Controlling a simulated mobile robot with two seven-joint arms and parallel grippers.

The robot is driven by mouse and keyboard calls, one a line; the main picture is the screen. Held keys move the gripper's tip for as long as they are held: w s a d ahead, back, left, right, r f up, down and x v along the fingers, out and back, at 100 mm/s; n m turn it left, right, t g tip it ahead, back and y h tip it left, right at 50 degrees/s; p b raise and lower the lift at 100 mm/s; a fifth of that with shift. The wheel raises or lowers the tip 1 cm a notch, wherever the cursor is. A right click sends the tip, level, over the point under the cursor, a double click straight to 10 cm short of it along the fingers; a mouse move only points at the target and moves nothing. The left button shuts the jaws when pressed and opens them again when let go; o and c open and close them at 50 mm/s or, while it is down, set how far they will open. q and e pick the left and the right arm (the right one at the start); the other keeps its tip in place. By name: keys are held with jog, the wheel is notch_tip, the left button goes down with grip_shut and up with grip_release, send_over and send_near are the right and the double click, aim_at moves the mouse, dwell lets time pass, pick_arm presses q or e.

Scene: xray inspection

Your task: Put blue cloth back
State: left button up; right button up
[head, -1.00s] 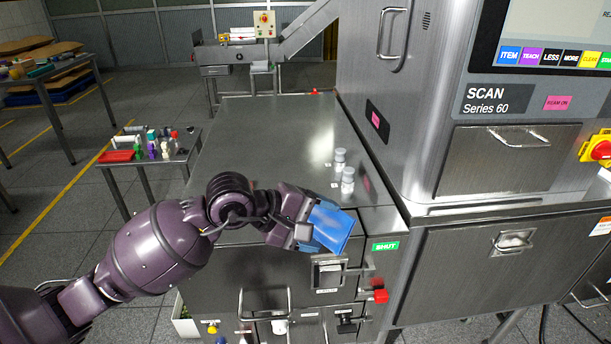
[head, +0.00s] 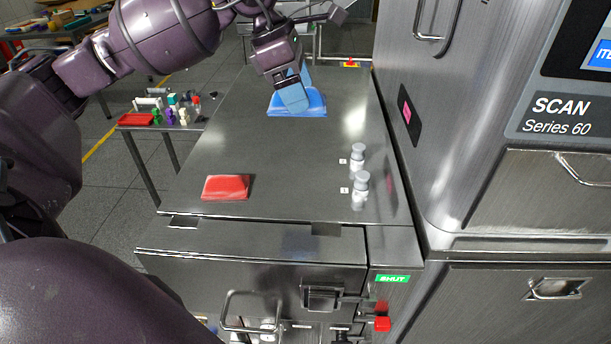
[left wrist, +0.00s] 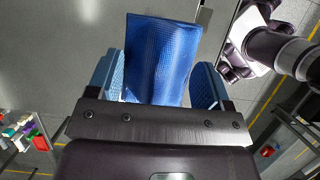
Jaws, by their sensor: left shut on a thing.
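The blue cloth (head: 312,103) is a flat folded piece at the far part of the steel worktop (head: 290,150) in the head view. My left gripper (head: 292,92), with light blue fingers, is over it and shut on it. I cannot tell whether the cloth touches the worktop. In the left wrist view the cloth (left wrist: 163,58) sticks out between the two fingers of my left gripper (left wrist: 160,85). My right gripper is not in view.
A folded red cloth (head: 227,187) lies near the worktop's front left. Two small grey-topped vials (head: 360,190) stand at the right, beside the scanner (head: 455,130). A side table with a red tray (head: 136,119) and small items stands left. The middle is clear.

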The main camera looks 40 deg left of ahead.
pick_arm(q)
send_over(306, 188)
jog(key=a, duration=0.1)
notch_tip(306, 188, down, 6)
jog(key=f, duration=0.8)
jog(key=shift+s+a+f+b, duration=0.1)
jog(key=shift+s+f+b, duration=0.25)
jog(key=shift+b, duration=0.05)
jog(key=shift+f, duration=0.3)
notch_tip(306, 188, down, 4)
jog(key=shift+f, duration=0.1)
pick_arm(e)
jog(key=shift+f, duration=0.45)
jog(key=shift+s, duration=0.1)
pick_arm(q)
jog(key=o, duration=0.8)
jog(key=shift+o, duration=0.2)
